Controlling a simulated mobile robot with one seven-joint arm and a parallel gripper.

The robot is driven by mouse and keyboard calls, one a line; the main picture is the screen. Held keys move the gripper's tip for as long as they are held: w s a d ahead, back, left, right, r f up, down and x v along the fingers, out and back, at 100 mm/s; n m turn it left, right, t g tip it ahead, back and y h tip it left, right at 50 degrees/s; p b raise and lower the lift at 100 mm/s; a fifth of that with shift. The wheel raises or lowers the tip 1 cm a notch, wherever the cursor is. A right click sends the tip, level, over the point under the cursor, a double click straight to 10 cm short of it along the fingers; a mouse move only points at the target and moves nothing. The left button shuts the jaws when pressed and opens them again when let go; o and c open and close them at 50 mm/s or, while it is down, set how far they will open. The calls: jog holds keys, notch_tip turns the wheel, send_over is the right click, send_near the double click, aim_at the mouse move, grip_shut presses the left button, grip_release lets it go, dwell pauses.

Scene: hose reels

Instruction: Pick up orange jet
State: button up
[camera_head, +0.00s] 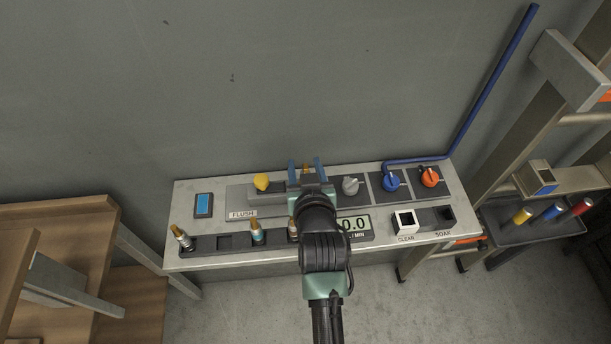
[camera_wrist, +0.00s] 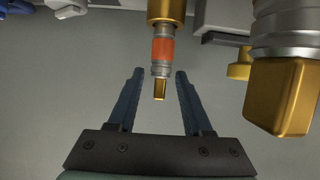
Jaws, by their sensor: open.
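The orange jet (camera_wrist: 163,50) shows in the wrist view as a silver piece with an orange band and a gold tip. Its other end meets a gold fitting (camera_wrist: 166,10) at the top of the picture. My gripper (camera_wrist: 160,73) is open, and the jet's gold tip appears between its two blue fingers, with gaps on both sides. In the head view my gripper (camera_head: 305,163) is over the back of the bench, and only a small gold-orange bit shows between the fingers. My arm hides the rest there.
A larger gold-ended piece (camera_wrist: 283,95) stands close at right in the wrist view. The bench (camera_head: 200,262) carries a front rack with a teal-banded jet (camera_head: 256,232), a yellow knob (camera_head: 262,181), and grey, blue (camera_head: 391,182) and orange (camera_head: 430,177) knobs.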

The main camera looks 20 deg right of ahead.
jog(key=shift+x, duration=1.25)
grip_shut()
jog(key=shift+s+f, duration=0.1)
jog(key=shift+f, duration=0.1)
dwell(0.3)
